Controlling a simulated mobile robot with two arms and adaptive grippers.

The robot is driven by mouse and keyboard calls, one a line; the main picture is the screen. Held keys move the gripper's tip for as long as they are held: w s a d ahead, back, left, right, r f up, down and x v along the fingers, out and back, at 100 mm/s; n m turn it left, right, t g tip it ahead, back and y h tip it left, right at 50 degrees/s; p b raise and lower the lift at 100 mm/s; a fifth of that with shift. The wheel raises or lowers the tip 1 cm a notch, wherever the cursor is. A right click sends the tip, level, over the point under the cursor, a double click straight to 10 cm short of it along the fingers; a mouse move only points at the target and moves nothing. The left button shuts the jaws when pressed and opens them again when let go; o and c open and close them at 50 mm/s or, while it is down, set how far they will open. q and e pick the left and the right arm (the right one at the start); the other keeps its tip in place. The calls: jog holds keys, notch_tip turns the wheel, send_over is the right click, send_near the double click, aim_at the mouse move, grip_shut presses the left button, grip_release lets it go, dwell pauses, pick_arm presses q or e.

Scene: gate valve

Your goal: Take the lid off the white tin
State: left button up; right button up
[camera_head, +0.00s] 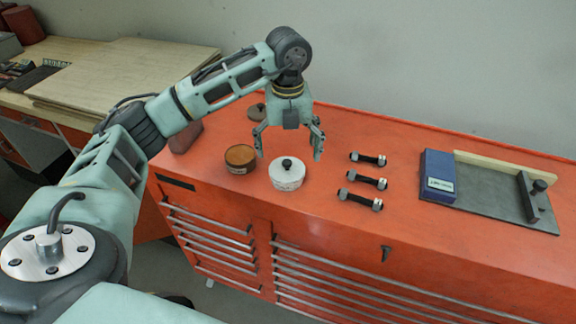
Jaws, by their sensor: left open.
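The white tin (288,180) stands on the orange cabinet top near its front edge. Its white lid (281,169) with a black knob (287,163) is on it. My left gripper (289,157) points down above the tin. Its two fingers are spread apart, one to each side of the knob in the picture, and nothing is between them. I cannot tell the exact height of the fingertips over the lid. My right gripper does not show.
A brown open tin (240,158) stands just left of the white tin. A dark knobbed lid (257,111) lies behind it. Several bolts (367,182) lie to the right. A blue box (438,176) sits on a grey plate (490,203) further right. Orange top between bolts and plate is clear.

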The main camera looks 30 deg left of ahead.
aim_at(286, 162)
pick_arm(q)
jog(key=f+p, duration=0.1)
jog(key=f, duration=0.2)
jog(key=f+p, duration=0.1)
jog(key=shift+a+f+p, duration=0.3)
jog(key=shift+f, duration=0.55)
jog(key=c, duration=0.9)
jog(key=shift+c, duration=1.1)
